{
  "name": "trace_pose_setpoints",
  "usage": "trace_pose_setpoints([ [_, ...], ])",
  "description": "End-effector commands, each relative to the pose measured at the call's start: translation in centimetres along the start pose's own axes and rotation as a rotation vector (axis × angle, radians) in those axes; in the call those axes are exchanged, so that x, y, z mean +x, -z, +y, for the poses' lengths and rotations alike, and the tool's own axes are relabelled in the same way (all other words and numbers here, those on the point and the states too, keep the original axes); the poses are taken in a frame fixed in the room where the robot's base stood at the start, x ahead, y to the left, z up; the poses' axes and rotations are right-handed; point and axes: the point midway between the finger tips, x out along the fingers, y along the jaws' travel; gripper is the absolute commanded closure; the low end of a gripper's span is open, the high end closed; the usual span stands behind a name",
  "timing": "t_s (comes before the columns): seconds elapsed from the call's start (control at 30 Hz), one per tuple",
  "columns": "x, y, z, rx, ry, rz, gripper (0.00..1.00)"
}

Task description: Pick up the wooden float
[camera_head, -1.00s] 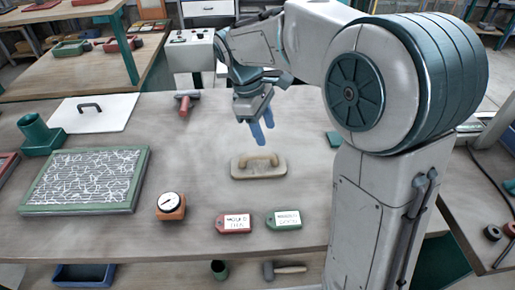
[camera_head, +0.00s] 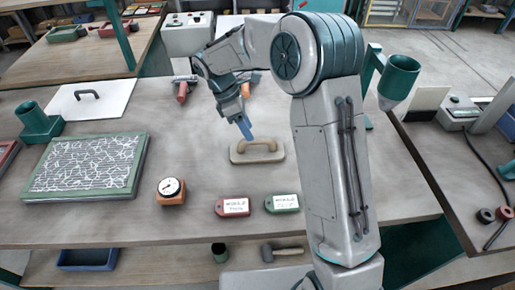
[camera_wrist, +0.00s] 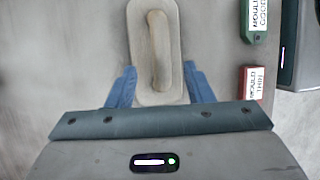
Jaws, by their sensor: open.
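The wooden float (camera_head: 257,151), a pale flat board with a raised handle, lies on the workbench near its middle. My gripper (camera_head: 246,129) hangs just above and behind the float's left part, fingers pointing down. In the wrist view the float (camera_wrist: 154,50) runs lengthwise away from my gripper (camera_wrist: 161,88). The blue fingers are spread, one on each side of the float's near end, and nothing is held between them. I cannot tell the exact height of the fingertips over the bench.
A red tag (camera_head: 233,206) and a green tag (camera_head: 282,203) lie in front of the float. A dial gauge (camera_head: 171,190) and a green-framed mesh panel (camera_head: 85,166) are to the left. A green cup holder (camera_head: 398,80) stands at right. The bench around the float is clear.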

Motion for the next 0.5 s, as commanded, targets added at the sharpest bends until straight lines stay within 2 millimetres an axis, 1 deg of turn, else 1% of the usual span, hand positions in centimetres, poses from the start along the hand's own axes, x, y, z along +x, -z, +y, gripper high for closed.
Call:
trace_pose_setpoints([
  [0.17, 1.1, -0.1, -0.1, 0.001, 0.000, 0.000, 0.53],
  [0.27, 2.3, -0.3, -0.2, 0.001, 0.002, -0.001, 0.53],
  [0.4, 4.5, -0.4, -0.3, 0.000, 0.003, -0.001, 0.53],
  [0.5, 5.5, -0.4, -0.2, 0.001, -0.001, -0.001, 0.53],
])
